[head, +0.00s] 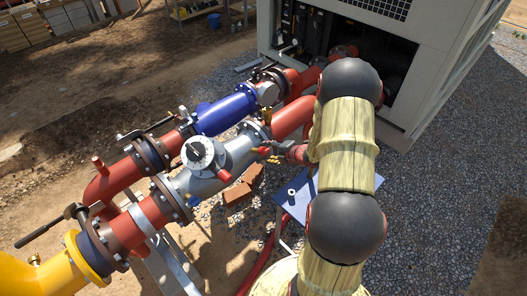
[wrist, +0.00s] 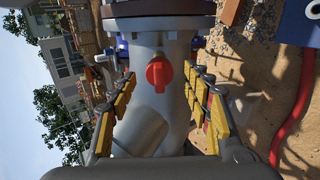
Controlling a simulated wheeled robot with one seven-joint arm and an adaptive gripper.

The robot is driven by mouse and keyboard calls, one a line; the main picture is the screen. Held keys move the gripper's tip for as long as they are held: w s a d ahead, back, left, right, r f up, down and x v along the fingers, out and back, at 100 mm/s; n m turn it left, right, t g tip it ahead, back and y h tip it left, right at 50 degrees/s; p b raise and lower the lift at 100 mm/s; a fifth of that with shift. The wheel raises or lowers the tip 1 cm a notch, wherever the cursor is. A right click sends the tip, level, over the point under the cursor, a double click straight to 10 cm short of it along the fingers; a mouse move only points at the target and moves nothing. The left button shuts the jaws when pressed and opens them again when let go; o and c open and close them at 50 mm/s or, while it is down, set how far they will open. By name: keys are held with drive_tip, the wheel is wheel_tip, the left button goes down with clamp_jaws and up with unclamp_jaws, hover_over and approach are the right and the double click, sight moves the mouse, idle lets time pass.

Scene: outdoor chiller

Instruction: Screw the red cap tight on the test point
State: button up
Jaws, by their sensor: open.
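The red cap (wrist: 158,74) has a raised ridge across its face and sits against the side of the grey pipe (wrist: 148,52). In the wrist view my gripper (wrist: 160,82) is open, with one yellow-padded finger on each side of the cap and visible gaps to both. I cannot tell whether the fingertips reach past it. In the head view my gripper (head: 272,153) is beside the grey pipe, near a small red piece (head: 264,150) that looks like the cap. The test point's thread is hidden behind the cap.
A flange (wrist: 160,12) closes the pipe's upper end in the wrist view. A grey branch with a round gauge-like top (head: 198,152) stands nearby. A blue pipe (head: 226,113) runs behind. A blue plate (head: 298,193), bricks (head: 237,194) and a red hose (head: 262,262) lie below.

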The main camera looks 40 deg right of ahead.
drive_tip(key=p+v, duration=0.5)
drive_tip(key=v, duration=0.6)
drive_tip(key=shift+s+r, duration=0.15)
drive_tip(key=a+v, duration=0.1)
drive_tip(key=v, duration=1.1)
drive_tip(key=shift+d, duration=0.4)
